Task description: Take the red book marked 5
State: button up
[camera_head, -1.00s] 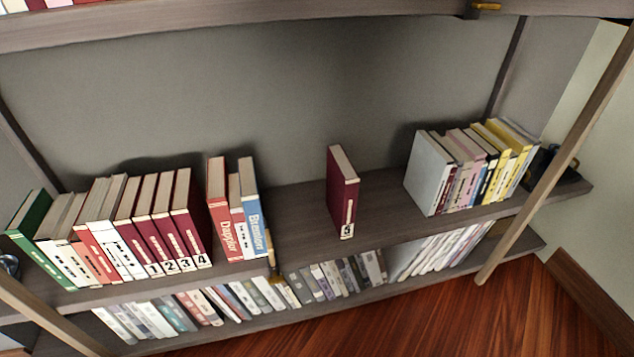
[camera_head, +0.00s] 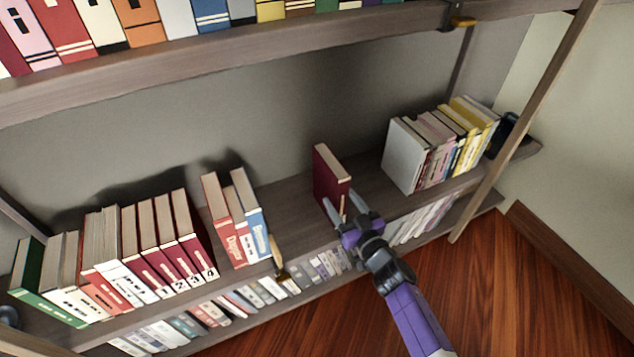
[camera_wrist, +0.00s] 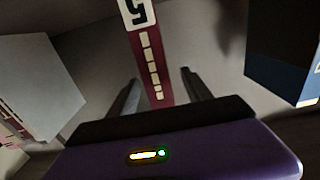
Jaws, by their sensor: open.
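The red book marked 5 (camera_head: 330,176) stands upright and alone on the middle shelf. Its spine faces out, and its lower part is partly hidden by my gripper in the head view. In the wrist view its dark red spine (camera_wrist: 150,62) shows a white label with the 5. My gripper (camera_head: 339,205) is open and empty at the front of the book. In the wrist view the two fingers (camera_wrist: 158,90) are on either side of the spine, with a visible gap on each side. I cannot tell how far they reach along the book.
Blue and red books (camera_head: 243,208) stand left of it, with the red books marked 1 to 4 further left. A grey-white book (camera_head: 402,158) begins a row at right. Bare shelf (camera_head: 290,200) lies on both sides. An upper shelf edge (camera_head: 250,55) runs above.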

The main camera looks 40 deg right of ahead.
aim_at(330, 181)
jog(key=b+x, duration=0.2)
jog(key=x, duration=0.6)
jog(key=shift+s+d+f, duration=0.1)
jog(key=shift+d, duration=0.05)
grip_shut()
dwell(1.1)
jog(key=shift+r, duration=0.2)
